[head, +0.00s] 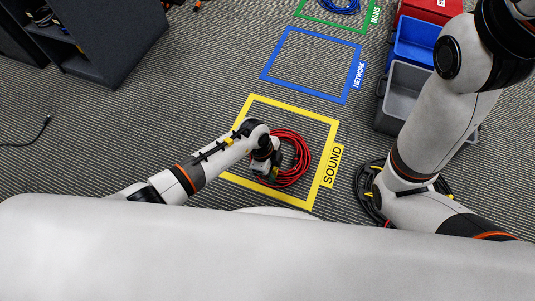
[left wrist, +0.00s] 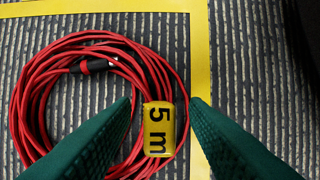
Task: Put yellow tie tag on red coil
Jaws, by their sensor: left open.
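The red coil (head: 304,156) lies on the carpet inside the yellow SOUND square, partly hidden by my left gripper (head: 272,175) in the head view. In the left wrist view the red coil (left wrist: 22,95) fills the left half. The yellow tie tag (left wrist: 158,128), marked "5 m", lies over the strands on the coil's right side. My left gripper (left wrist: 162,101) is open, with its green fingers on either side of the tag and a gap to each. I cannot tell whether the tag is fastened around the strands. My right gripper is out of view.
The yellow outline (head: 330,147) borders the coil. A blue NETWORK outline (head: 312,65) and green MAINS outline lie beyond. Grey (head: 402,98), blue (head: 413,42) and red (head: 432,8) bins stand at right. A black coil (head: 362,192) lies near my right arm. Carpet at left is mostly free.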

